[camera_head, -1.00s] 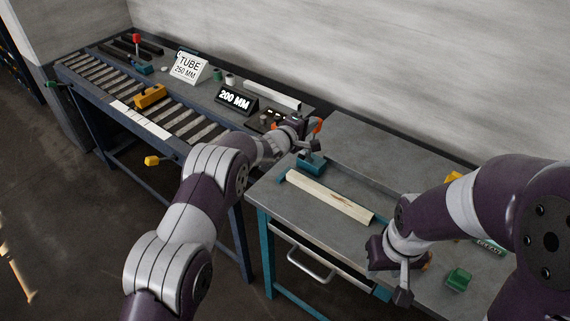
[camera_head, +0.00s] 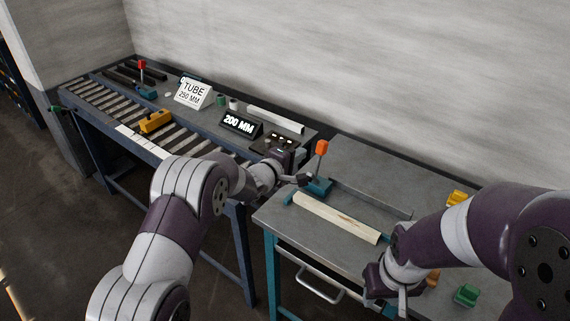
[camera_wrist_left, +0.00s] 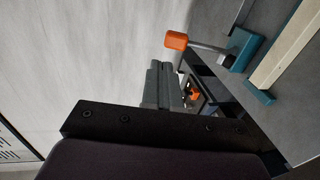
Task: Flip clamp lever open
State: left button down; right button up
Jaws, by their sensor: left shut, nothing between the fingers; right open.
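The clamp on the near bench has an orange-tipped lever (camera_head: 321,148) on a teal base (camera_head: 318,187). The lever stands up, leaning slightly, in the head view. In the left wrist view the orange tip (camera_wrist_left: 176,41) and the teal base (camera_wrist_left: 243,48) show joined by a grey rod. My left gripper (camera_head: 303,179) is shut and empty, just left of the clamp and below the orange tip; its grey fingers (camera_wrist_left: 162,84) are together in the wrist view, apart from the tip. My right gripper (camera_head: 388,299) is open near the bench's front edge, partly hidden by its wrist.
A pale wooden bar (camera_head: 337,217) lies on the near bench beside the clamp. A second clamp with a red tip (camera_head: 142,64) stands on the roller bench at far left. A green block (camera_head: 467,294) is at right.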

pick_arm(q)
jog(key=s+a+f+m+g+y, duration=0.45)
jog(key=s+a, duration=0.25)
jog(key=s, duration=0.2)
jog(key=s+a+f+m+g+y, duration=0.35)
jog(key=s+a+f+m, duration=0.2)
jog(key=s+a, duration=0.25)
jog(key=s+a+r+g, duration=0.1)
jog(key=s+a+r, duration=0.2)
jog(key=s, duration=0.7)
jog(key=s+a+r+m+g+y, duration=0.1)
jog(key=s+a+r+g, duration=0.1)
jog(key=s, duration=0.8)
jog(key=shift+s+a+r, duration=0.35)
jog(key=shift+a+r, duration=0.05)
jog(key=shift+r, duration=0.1)
